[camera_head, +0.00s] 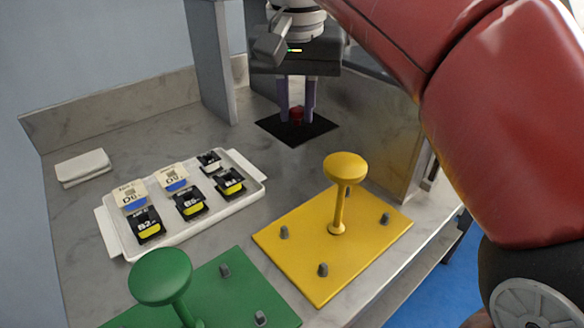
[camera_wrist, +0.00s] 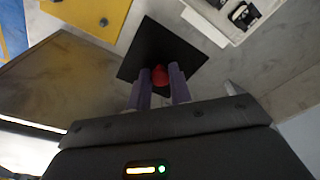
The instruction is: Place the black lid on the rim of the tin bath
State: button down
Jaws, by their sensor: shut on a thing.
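The black lid (camera_head: 275,124) is a flat dark square with a red knob (camera_head: 296,115), towards the back of the worktop in the head view. My gripper (camera_head: 297,114) points down with its two purple fingers closed on the red knob. In the wrist view the lid (camera_wrist: 150,45) spreads out beyond the fingertips, and my gripper (camera_wrist: 160,82) has the knob (camera_wrist: 160,75) between its fingers. I cannot tell whether the lid touches the surface or hangs just above it. I cannot make out the tin bath in either view; whatever lies under the lid is hidden.
A white tray (camera_head: 190,228) with several labelled blocks stands to the left. A yellow plate (camera_head: 300,262) with a knobbed post and pegs lies in front; a green plate (camera_head: 240,290) is nearer. Upright panels (camera_head: 213,60) (camera_head: 375,140) flank the lid. A white pad (camera_head: 83,167) lies far left.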

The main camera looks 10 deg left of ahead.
aim_at(296, 173)
notch_tip(296, 173, down, 9)
jog(key=shift+f+b, duration=0.1)
jog(key=shift+b, duration=0.9)
jog(key=shift+f, duration=0.1)
jog(key=c, duration=1.3)
grip_release()
